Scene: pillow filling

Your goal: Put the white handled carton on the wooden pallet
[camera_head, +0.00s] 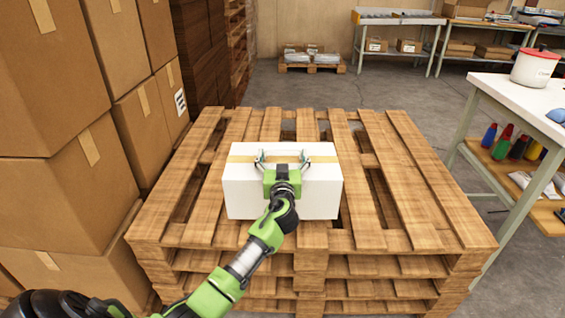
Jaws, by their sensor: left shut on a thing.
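The white carton (318,195) is a box with a tan strip along its top. It is over the middle of the wooden pallet (405,190), which tops a stack of pallets. I cannot tell whether its underside touches the slats. My left gripper (283,163) reaches in from the lower left and is shut on the carton at its top, with a finger on each side of the tan strip. The carton's handle is hidden by the gripper or too small to make out. My right gripper is not in view.
Stacked brown boxes (60,90) stand close along the pallet's left side. A white-topped workbench (520,100) with a red-lidded pot (535,68) and bottles on its lower shelf stands at the right. Bare slats surround the carton. Shelves and a small loaded pallet (312,68) are at the back.

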